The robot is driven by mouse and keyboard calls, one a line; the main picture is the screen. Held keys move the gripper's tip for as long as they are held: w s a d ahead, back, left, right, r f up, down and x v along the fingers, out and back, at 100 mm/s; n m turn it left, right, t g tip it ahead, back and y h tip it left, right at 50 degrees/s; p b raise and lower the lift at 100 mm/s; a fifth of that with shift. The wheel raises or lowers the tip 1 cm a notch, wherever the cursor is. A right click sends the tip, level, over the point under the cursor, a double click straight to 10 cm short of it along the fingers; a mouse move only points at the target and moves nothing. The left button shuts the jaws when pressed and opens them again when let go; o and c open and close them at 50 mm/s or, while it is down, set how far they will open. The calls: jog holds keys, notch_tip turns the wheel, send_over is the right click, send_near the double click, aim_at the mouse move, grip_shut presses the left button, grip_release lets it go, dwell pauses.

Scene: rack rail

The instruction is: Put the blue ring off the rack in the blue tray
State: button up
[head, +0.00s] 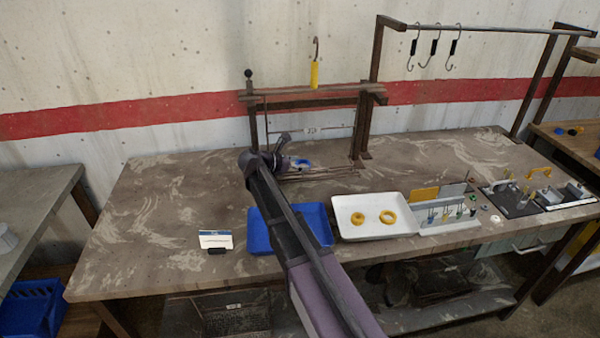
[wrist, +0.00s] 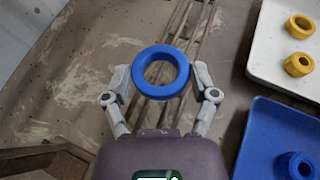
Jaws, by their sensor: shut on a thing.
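A blue ring (wrist: 162,52) is held between the two fingers of my gripper (wrist: 160,82), one finger on each side, with its hole facing the wrist camera. In the head view the ring (head: 300,163) shows small and partly hidden beside my gripper (head: 284,158), in front of the rack (head: 363,125). The blue tray (head: 260,238) lies on the table nearer the front, partly covered by my arm. In the wrist view the blue tray (wrist: 262,125) is at lower right, with another blue ring (wrist: 297,164) in it.
A white tray (head: 350,228) with two yellow rings stands right of the blue tray. A small card stand (head: 216,240) is to its left. Thin rods (wrist: 205,35) run under the held ring. Hooks (head: 435,45) hang from a rail at the back right. The table's left part is clear.

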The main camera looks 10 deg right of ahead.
jog(key=shift+s+f+b, duration=0.15)
jog(key=shift+f+b, duration=1)
jog(key=shift+f, duration=0.35)
jog(key=shift+f, duration=0.2)
jog(key=o, duration=1)
jog(key=shift+s+a+r, duration=0.2)
jog(key=shift+a+r, duration=0.1)
jog(key=shift+a, duration=0.15)
jog(key=p+v, duration=0.4)
jog(key=v, duration=0.8)
jog(key=shift+s+a, duration=0.25)
jog(key=shift+s, duration=0.05)
